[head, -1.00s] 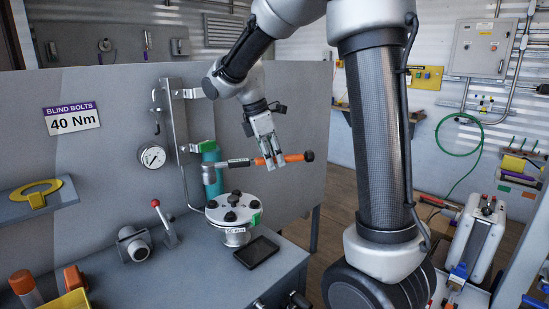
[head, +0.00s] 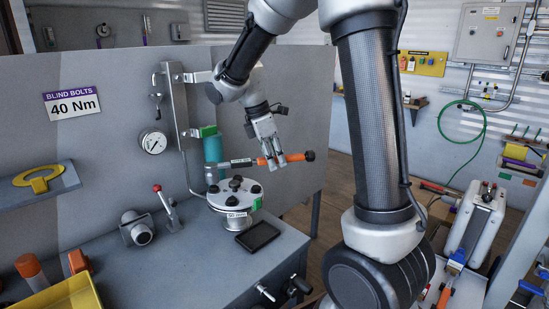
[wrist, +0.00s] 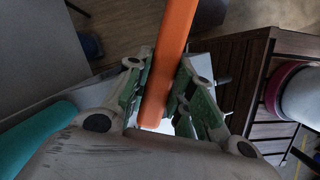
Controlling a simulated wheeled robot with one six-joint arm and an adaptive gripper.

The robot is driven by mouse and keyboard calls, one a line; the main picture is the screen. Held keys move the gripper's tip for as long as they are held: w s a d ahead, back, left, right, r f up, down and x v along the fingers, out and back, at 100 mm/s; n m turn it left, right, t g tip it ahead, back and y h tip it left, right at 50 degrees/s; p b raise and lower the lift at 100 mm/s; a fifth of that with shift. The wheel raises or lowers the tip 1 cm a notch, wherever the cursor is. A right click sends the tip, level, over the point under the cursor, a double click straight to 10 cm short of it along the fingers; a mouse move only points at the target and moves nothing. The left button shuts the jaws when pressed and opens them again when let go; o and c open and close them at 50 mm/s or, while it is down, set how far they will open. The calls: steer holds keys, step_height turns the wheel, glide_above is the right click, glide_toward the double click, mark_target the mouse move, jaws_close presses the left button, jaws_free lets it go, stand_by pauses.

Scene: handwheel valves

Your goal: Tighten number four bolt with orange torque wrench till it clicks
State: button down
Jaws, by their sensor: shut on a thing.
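My gripper (head: 269,162) is shut on the orange handle of the torque wrench (head: 296,157). The wrench is level in the air, its dark shaft and head pointing left, above and behind the flange. In the wrist view the orange handle (wrist: 170,60) runs between the green-padded fingers (wrist: 158,105). The round flange (head: 238,205) stands on the bench with several dark bolts on top and a green tag on its side. The wrench head is apart from the bolts, near the teal cylinder. I cannot read bolt numbers, so number four cannot be told.
A teal cylinder (head: 213,152) and a pressure gauge (head: 153,141) are behind the flange. A black tray (head: 258,236) lies in front of it. A red-knobbed lever (head: 166,207) stands left. A yellow bin (head: 62,294) is at lower left. A sign (head: 72,105) reads "Blind bolts 40 Nm".

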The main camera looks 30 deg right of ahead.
steer(key=shift+f, duration=1.25)
steer(key=s+m, duration=0.1)
steer(key=s+a+m, duration=0.1)
steer(key=s, duration=0.1)
steer(key=s+a+m+g, duration=0.1)
steer(key=s, duration=0.1)
stand_by(1.4)
steer(key=shift+w, duration=0.2)
steer(key=shift+w+d, duration=0.15)
steer(key=shift+w, duration=0.05)
steer(key=c, duration=1.8)
jaws_free()
jaws_close()
